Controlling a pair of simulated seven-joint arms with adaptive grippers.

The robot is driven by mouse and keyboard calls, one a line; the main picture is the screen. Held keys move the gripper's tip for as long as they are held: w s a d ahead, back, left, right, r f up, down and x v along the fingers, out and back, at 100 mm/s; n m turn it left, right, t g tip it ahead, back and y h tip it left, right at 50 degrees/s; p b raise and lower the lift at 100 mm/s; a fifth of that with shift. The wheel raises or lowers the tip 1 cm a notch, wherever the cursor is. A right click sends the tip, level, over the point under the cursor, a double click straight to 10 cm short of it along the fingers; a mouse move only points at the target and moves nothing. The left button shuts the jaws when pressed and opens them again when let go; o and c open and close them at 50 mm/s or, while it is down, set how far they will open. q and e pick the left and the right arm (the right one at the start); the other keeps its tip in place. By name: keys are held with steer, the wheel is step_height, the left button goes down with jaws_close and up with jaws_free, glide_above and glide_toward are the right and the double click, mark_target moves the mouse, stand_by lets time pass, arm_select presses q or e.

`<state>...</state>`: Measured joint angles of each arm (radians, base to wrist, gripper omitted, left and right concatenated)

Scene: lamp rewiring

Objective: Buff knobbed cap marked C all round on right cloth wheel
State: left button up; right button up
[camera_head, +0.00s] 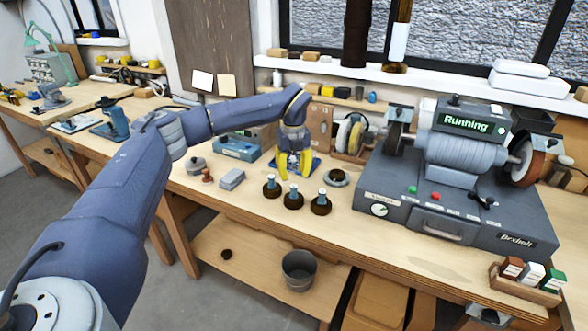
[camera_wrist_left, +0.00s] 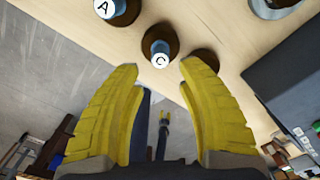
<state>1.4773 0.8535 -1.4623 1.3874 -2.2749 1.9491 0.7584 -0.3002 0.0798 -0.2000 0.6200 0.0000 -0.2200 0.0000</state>
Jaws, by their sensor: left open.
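The cap marked C (camera_wrist_left: 160,58) is pale blue with a white lettered top on a dark round base. It is the middle of three in the left wrist view and appears to be the middle one (camera_head: 293,196) in the head view. My left gripper (camera_head: 294,166) is open and empty, behind and above the row. Its yellow fingers (camera_wrist_left: 163,95) spread on either side of C in the wrist view, apart from it. The right cloth wheel (camera_head: 523,164) is reddish-brown, on the right end of the grey buffing machine (camera_head: 464,160).
The cap marked A (camera_wrist_left: 103,8) stands left of C; the third base (camera_wrist_left: 206,58) is partly hidden by a finger. The machine display reads Running. A rack of small blocks (camera_head: 527,283) sits at the bench's front right. A bucket (camera_head: 300,272) stands on the lower shelf.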

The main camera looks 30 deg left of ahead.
mark_target(294, 186)
arm_select(q)
steer(key=shift+f, duration=3.15)
steer(key=shift+c, duration=0.4)
jaws_close()
steer(key=shift+r, duration=2.95)
steer(key=shift+d+r, duration=0.1)
